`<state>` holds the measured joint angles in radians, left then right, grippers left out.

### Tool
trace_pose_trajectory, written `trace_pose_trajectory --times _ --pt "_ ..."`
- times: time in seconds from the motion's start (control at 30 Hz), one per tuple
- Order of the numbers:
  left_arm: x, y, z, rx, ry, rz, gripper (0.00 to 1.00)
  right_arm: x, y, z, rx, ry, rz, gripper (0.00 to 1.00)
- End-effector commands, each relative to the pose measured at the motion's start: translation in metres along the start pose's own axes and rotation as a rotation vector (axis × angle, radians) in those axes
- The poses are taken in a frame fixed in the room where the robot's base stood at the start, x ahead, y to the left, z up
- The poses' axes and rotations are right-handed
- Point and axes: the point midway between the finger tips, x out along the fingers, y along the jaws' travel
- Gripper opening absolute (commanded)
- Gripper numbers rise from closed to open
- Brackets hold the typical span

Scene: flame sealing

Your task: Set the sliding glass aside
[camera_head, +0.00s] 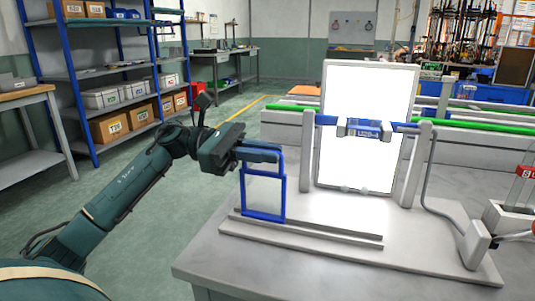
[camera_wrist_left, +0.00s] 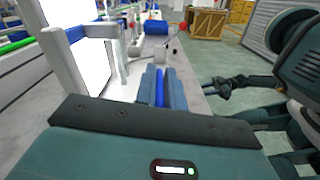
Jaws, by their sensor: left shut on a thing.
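The sliding glass (camera_head: 264,214), a pane in a blue frame, stands upright over the left end of the pale rails on the table. My left gripper (camera_head: 262,150) is shut on its top edge. In the left wrist view the blue frame edge (camera_wrist_left: 160,88) lies between the fingers; the pane below is hidden. I cannot tell whether its lower edge touches the rail (camera_head: 310,228). In the left wrist view, a dark arm end (camera_wrist_left: 228,87), apparently my right gripper, is too small to read.
A bright white panel (camera_head: 350,90) stands behind two grey posts (camera_head: 422,160) joined by a blue crossbar (camera_head: 362,127). A red-and-white device (camera_head: 520,190) is at the right edge. The table (camera_head: 225,262) is clear at its front left corner.

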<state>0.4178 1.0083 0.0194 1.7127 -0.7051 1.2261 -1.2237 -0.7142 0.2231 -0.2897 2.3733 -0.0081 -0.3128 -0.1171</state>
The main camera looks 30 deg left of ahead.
Motion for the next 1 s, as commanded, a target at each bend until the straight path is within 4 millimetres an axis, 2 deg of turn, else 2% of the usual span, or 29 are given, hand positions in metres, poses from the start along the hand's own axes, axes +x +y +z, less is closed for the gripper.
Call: trace_pose_trajectory --times 0.03,0.27,0.57,0.67,0.77,1.0 --pt "-0.004 0.003 0.004 0.007 -0.001 0.012 0.12 0.000 0.000 0.000 0.000 0.000 0.000 0.36" --pt "-0.003 0.002 0.002 0.004 0.000 0.008 0.31 0.000 0.000 0.000 0.000 0.000 0.000 0.36" --pt "-0.005 0.002 0.000 0.002 0.001 0.006 0.31 0.000 0.000 0.000 0.000 0.000 0.001 0.36" --pt "-0.015 0.002 -0.001 0.000 0.003 0.008 0.31 0.000 0.000 0.001 -0.001 0.004 0.002 0.36" --pt "-0.034 0.002 -0.001 0.000 0.003 0.009 0.31 0.001 0.001 0.000 -0.004 0.017 0.004 0.36" --pt "-0.089 0.002 0.000 0.001 0.002 0.011 0.31 0.002 0.000 -0.001 -0.012 0.039 0.007 0.36"
